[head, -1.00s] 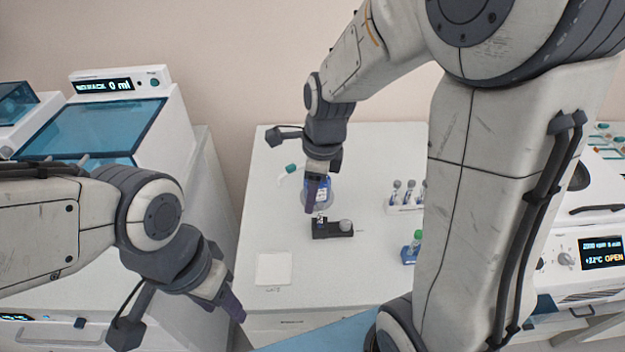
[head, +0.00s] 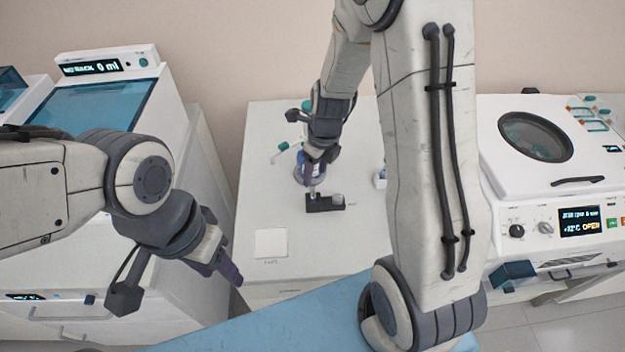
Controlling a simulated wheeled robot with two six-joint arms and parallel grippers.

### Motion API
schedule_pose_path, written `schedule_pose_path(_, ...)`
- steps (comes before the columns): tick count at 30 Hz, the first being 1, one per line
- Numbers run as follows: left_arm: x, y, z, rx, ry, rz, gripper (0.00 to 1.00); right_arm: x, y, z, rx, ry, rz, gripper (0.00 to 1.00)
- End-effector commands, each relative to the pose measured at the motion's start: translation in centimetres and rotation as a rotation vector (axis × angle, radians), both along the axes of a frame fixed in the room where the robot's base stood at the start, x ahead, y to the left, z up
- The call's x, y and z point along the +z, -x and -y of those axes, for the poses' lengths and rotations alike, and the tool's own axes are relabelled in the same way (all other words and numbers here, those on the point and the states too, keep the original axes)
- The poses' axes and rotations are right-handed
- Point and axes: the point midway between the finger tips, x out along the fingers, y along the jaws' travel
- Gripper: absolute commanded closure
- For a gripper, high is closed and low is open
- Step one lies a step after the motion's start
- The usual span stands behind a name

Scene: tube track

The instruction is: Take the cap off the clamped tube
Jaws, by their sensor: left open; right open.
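The dark clamp block (head: 325,204) stands on the white bench, with a pale round knob (head: 338,197) on its right part. The clamped tube (head: 313,193) shows as a small pale upright shape at the block's left end. Its cap is hard to make out under the gripper. My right gripper (head: 313,182) points down just above the tube, open; I cannot tell whether its fingers are around the cap. My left gripper (head: 232,275) is open and empty, low at the left in front of the bench.
A blue-labelled bottle (head: 299,174) stands close behind my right gripper. A teal-capped item (head: 281,148) lies at the back left. A white square pad (head: 271,243) lies at the front. The open-reading machine (head: 560,220) stands right. My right arm hides the bench's right side.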

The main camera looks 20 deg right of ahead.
Motion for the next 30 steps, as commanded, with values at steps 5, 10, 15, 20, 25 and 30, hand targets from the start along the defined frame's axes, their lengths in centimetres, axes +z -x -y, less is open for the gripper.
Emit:
schedule_pose_path(5, 0.1, 0.0, 0.0, 0.0, 0.0, 0.0, 0.5, -2.1, -0.3, -0.2, 0.002, 0.0, -0.001, 0.4)
schedule_pose_path(10, 0.0, 0.0, 0.0, 0.0, 0.0, 0.0, 0.5, -2.3, -0.3, -0.2, 0.001, -0.001, 0.002, 0.4)
schedule_pose_path(15, 0.0, 0.0, 0.0, 0.0, 0.0, 0.0, 0.5, -2.3, -0.3, -0.2, 0.002, -0.001, 0.002, 0.67)
schedule_pose_path(20, 0.0, 0.0, 0.0, 0.0, 0.0, 0.0, 0.5, -2.3, -0.3, -0.2, 0.002, -0.001, 0.002, 1.0)
schedule_pose_path(25, 0.0, 0.0, 0.0, 0.0, 0.0, 0.0, 0.5, -2.2, -0.3, -0.2, 0.002, -0.001, 0.002, 1.0)
schedule_pose_path(30, 0.1, 0.0, 0.0, 0.0, 0.0, 0.0, 0.5, -2.1, -0.3, -0.2, 0.002, -0.001, 0.002, 1.0)
